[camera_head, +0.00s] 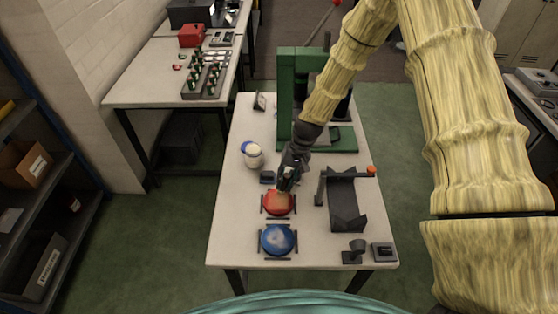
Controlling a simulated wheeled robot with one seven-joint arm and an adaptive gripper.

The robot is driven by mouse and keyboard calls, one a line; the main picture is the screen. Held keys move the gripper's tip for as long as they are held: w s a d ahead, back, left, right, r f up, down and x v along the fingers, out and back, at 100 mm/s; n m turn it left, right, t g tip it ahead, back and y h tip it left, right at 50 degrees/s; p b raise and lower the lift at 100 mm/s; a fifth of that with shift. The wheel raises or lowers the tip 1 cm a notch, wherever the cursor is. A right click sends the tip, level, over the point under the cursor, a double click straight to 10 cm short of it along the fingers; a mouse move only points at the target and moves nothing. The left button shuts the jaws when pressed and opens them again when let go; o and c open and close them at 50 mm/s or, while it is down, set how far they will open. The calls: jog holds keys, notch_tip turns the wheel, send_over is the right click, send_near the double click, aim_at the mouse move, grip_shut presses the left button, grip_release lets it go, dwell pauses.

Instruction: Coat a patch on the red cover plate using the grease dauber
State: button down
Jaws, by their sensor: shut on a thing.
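My gripper (287,183) reaches down from the upper right and is just above the far edge of the red plate. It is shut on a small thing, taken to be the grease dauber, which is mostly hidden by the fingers. I cannot tell whether its tip touches the plate. No coated patch can be made out on the red surface at this size.
The blue plate (278,239) sits nearer the table's front edge. A cream jar with blue on top (254,159) stands at left. A black angled rack (345,203) with an orange knob stands at right, and a green press (287,90) behind. The table's left front is clear.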

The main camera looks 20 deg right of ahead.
aim_at(285, 176)
notch_tip(285, 176, up, 2)
jog(key=shift+w, duration=0.15)
jog(key=shift+s+r+p, duration=0.15)
jog(key=shift+r+p, duration=0.3)
jog(key=shift+r, duration=0.2)
jog(key=shift+s+r+p, duration=0.15)
jog(key=shift+r+p, duration=0.3)
jog(key=shift+r, duration=0.15)
jog(key=shift+w+r+p, duration=0.15)
jog(key=shift+r+p, duration=0.5)
jog(key=shift+r, duration=0.3)
jog(key=shift+r+p, duration=0.4)
jog(key=shift+r, duration=0.45)
jog(key=shift+f, duration=0.1)
jog(key=shift+a, duration=0.15)
